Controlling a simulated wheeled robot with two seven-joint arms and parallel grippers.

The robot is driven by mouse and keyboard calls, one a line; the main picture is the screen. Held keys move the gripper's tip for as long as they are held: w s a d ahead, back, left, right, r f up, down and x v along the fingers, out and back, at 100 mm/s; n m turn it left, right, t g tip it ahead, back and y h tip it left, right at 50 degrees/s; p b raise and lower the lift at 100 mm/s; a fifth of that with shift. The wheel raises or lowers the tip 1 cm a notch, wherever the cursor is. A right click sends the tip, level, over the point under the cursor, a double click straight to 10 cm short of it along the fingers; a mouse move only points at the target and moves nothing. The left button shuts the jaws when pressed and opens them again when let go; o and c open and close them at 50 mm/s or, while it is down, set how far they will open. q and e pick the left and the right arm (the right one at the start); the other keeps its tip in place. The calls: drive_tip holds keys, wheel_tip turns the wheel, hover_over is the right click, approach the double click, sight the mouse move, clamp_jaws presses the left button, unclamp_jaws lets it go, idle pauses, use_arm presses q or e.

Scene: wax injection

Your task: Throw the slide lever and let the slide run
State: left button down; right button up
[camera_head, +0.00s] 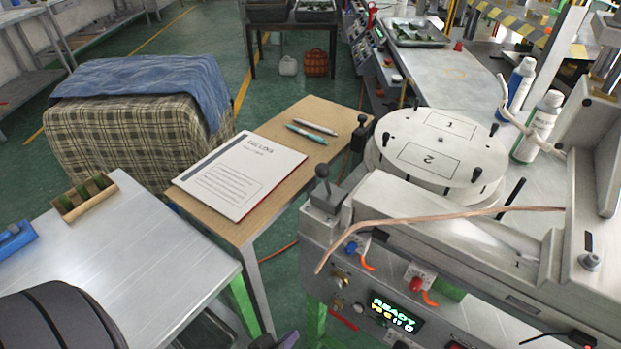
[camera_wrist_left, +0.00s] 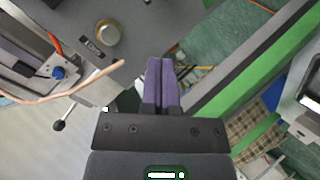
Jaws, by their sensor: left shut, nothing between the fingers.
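The machine (camera_head: 470,250) stands at the right. A black-knobbed lever (camera_head: 322,174) stands nearly upright on a grey block at its near left corner; I take it for the slide lever. A second dark upright handle (camera_head: 361,130) stands behind it. The lit display (camera_head: 393,312) on the front panel reads READY. My right gripper is not in view.
A round white table (camera_head: 435,145) marked 1 and 2 sits behind the slide. A copper-coloured hose (camera_head: 430,217) crosses the machine's front. A wooden stand (camera_head: 310,115) holds a booklet (camera_head: 240,175) and pens. A metal table (camera_head: 110,255) is at the left.

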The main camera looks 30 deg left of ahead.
use_arm(q)
drive_tip(key=w+a+r+n+t+y+p, duration=0.1)
drive_tip(key=r+n+t, duration=0.3)
drive_tip(key=r, duration=0.6)
drive_tip(key=w+a+r+n+t+y+p, duration=0.1)
drive_tip(key=r+n+t, duration=0.3)
drive_tip(key=r, duration=0.7)
drive_tip(key=shift+w+a+r+n+t, duration=0.3)
drive_tip(key=shift+w+a+n, duration=0.05)
drive_tip(key=shift+a+n, duration=0.4)
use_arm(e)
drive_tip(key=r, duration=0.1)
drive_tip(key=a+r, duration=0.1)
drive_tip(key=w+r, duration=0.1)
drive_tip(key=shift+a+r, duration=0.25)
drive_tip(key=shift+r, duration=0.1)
use_arm(q)
approach(319, 176)
drive_tip(key=x, duration=0.7)
drive_tip(key=shift+w, duration=0.25)
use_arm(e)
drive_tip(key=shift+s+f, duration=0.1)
use_arm(q)
drive_tip(key=shift+r, duration=0.1)
